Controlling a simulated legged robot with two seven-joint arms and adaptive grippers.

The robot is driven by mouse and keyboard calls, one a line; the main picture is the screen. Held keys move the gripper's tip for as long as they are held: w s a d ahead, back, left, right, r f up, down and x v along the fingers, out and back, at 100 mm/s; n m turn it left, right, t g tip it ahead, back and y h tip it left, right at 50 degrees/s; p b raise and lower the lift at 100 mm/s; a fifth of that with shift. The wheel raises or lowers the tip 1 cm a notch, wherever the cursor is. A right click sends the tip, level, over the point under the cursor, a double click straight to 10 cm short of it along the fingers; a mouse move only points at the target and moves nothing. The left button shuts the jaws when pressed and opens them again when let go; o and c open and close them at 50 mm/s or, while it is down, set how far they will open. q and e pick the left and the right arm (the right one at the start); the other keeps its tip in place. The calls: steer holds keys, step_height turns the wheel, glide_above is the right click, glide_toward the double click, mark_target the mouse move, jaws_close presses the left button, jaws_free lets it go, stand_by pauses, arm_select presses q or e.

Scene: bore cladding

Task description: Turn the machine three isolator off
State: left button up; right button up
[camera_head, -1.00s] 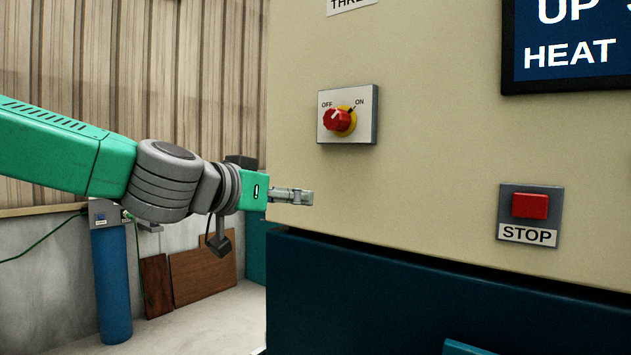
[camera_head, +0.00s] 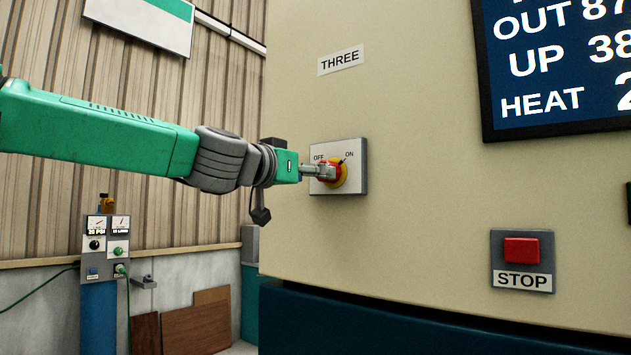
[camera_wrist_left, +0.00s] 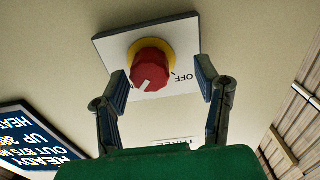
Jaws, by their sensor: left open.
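The machine three isolator is a red knob on a yellow ring (camera_head: 342,172), on a pale plate (camera_head: 351,184) marked OFF at left and ON at right, below a THREE label (camera_head: 340,60). My left gripper (camera_head: 322,172) is at the knob in the head view and hides part of it. In the left wrist view, the red knob (camera_wrist_left: 150,66) lies ahead between the spread, open fingers (camera_wrist_left: 162,88), with a gap on each side. Its white line points down and slightly left, away from OFF. My right gripper is not in view.
A red STOP button (camera_head: 521,251) sits on the panel at lower right. A dark display (camera_head: 560,70) is at upper right. The panel around the isolator is clear.

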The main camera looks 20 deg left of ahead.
mark_target(328, 182)
arm_select(q)
steer(key=w+d, duration=0.1)
steer(key=d, duration=0.1)
steer(key=w+d, duration=0.1)
steer(key=shift+w+d+r, duration=0.15)
steer(key=shift+d, duration=0.25)
steer(key=shift+w+d+r, duration=0.1)
steer(key=shift+w+d, duration=0.05)
steer(key=shift+d, duration=0.1)
steer(key=shift+w+a+f, duration=0.1)
steer(key=shift+a+f, duration=0.05)
steer(key=shift+a, duration=0.65)
steer(key=shift+w+a+f, duration=0.1)
steer(key=shift+a+f, duration=0.05)
steer(key=shift+a, duration=0.75)
steer(key=c, duration=0.6)
steer(key=shift+s+d+r, duration=0.1)
steer(key=shift+d+r, duration=0.05)
steer(key=shift+d, duration=0.2)
steer(key=c, duration=0.6)
steer(key=shift+o, duration=0.3)
steer(key=shift+s+d+r, duration=0.15)
steer(key=shift+d, duration=0.4)
steer(key=shift+w+a, duration=0.2)
steer(key=shift+a, duration=0.15)
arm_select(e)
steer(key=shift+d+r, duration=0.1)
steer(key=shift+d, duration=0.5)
